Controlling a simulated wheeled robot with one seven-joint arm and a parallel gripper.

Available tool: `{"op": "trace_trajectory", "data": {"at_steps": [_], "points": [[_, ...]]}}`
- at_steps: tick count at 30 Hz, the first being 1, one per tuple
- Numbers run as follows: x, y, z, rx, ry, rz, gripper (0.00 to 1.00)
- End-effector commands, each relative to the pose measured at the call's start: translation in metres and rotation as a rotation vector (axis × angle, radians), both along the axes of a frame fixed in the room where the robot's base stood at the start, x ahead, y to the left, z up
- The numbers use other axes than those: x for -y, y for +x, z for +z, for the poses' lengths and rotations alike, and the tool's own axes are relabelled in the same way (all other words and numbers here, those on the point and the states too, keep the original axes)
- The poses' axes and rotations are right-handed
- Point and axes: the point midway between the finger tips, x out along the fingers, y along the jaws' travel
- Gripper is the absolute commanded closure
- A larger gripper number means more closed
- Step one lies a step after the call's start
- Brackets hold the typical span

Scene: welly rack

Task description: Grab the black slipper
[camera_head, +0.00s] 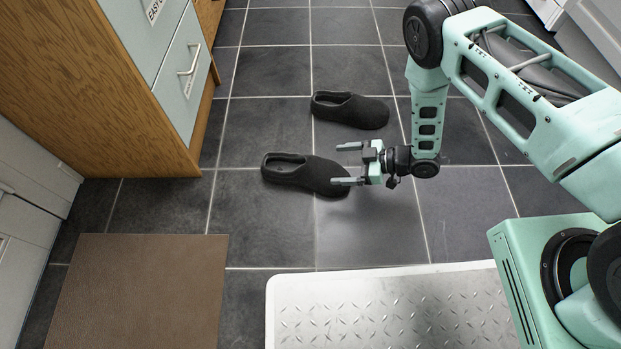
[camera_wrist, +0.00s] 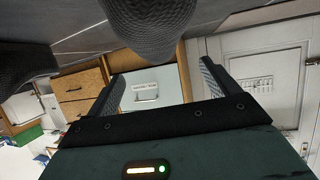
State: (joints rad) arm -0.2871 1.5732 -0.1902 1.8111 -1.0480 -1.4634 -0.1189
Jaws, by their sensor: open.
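Two black slippers lie on the dark tiled floor in the head view. The nearer slipper (camera_head: 303,174) has its opening at the left and its toe at the right. The farther slipper (camera_head: 350,110) lies behind it, turned the same way. My gripper (camera_head: 344,164) is open at the toe end of the nearer slipper, and its near finger overlaps the toe in the picture. I cannot tell whether it touches. In the wrist view my open gripper (camera_wrist: 163,85) has nothing between its fingers. A dark slipper toe (camera_wrist: 152,25) shows at the top, beyond the fingertips.
A brown mat (camera_head: 140,290) lies at the lower left. A metal tread plate (camera_head: 390,310) lies at the bottom. A wooden cabinet with grey drawers (camera_head: 182,70) stands at the upper left. The tiles behind the slippers are clear.

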Motion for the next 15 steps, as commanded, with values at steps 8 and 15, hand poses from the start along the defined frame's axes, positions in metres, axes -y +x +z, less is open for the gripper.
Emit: {"op": "trace_trajectory", "data": {"at_steps": [8,15], "points": [[-0.023,0.006,-0.011,0.001,0.0,0.0,0.13],[-0.043,0.012,-0.024,0.002,-0.001,0.002,0.13]]}}
